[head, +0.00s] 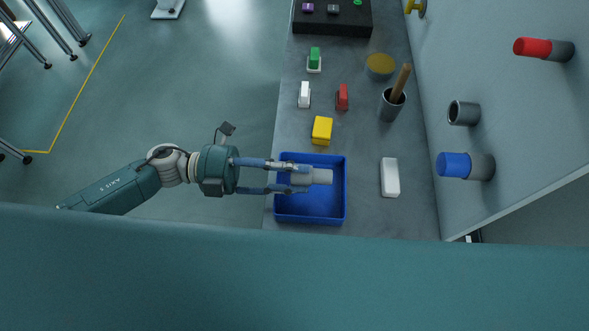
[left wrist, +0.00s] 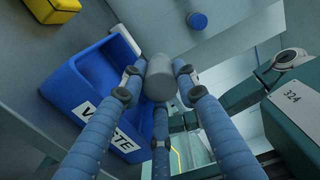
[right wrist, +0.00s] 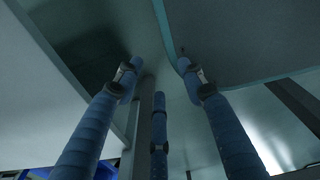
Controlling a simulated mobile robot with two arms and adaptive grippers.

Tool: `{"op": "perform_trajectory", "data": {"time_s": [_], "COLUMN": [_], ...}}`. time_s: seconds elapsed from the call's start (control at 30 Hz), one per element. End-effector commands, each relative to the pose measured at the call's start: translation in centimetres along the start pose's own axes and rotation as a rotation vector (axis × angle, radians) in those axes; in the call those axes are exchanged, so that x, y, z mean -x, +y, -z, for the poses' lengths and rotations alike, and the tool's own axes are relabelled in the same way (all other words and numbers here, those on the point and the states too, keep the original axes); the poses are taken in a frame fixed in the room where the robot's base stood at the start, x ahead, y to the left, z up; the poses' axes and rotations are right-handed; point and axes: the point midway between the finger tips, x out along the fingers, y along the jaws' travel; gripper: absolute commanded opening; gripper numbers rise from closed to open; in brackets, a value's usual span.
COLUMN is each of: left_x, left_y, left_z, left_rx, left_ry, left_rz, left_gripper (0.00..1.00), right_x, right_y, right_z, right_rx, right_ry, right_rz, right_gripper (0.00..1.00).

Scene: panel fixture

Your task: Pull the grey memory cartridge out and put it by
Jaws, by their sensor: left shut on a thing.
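The grey memory cartridge (head: 321,177) is a pale grey cylinder, out in the air over the blue bin (head: 310,217). My left gripper (head: 299,178) is shut on it, and the cartridge lies roughly level. In the left wrist view the cartridge (left wrist: 159,77) sits between the fingers, with the blue bin (left wrist: 75,85) beside and below it. The bin has a white label with partly hidden letters. On the panel, a grey socket (head: 464,113) stands empty. My right gripper shows only in the right wrist view (right wrist: 160,75); its fingers are apart with nothing between them.
A red cartridge (head: 532,47) and a blue cartridge (head: 453,164) sit in panel sockets. On the bench are a yellow block (head: 322,130), a white block (head: 390,177), a cup with a wooden handle (head: 393,104) and a round yellow-topped tin (head: 380,66). Smaller coloured blocks stand farther back.

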Motion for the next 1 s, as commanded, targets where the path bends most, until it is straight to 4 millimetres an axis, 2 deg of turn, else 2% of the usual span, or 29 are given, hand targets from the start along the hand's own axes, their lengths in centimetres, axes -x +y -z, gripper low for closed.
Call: {"op": "perform_trajectory", "data": {"time_s": [0.13,0.37,0.4,0.5,0.83,1.0], "left_x": [0.0,0.0,0.0,0.0,0.2,2.2], "left_y": [0.7,0.6,0.6,0.6,0.7,0.8], "left_z": [0.0,0.0,0.0,0.0,0.0,0.0], "left_rx": [-0.001,-0.001,-0.001,0.0,0.0,0.003], "left_ry": [0.001,0.0,0.0,0.0,0.0,-0.002], "left_rz": [0.001,0.001,0.001,0.001,-0.001,-0.004], "left_gripper": [0.0,0.0,0.32,0.52,0.52,0.52], "right_x": [-0.6,-0.5,-0.5,-0.4,-0.5,-0.5], "right_y": [-0.8,-0.9,-0.8,-0.6,0.1,-0.1], "right_z": [-0.2,-1.4,-1.6,-1.8,-1.4,-1.4], "right_rx": [-0.004,-0.003,-0.002,-0.001,0.004,0.003], "right_ry": [-0.004,-0.021,-0.023,-0.026,-0.02,-0.02], "right_rz": [0.009,0.01,0.009,0.006,-0.001,0.001], "right_gripper": [0.4,0.4,0.4,0.4,0.4,0.4]}}
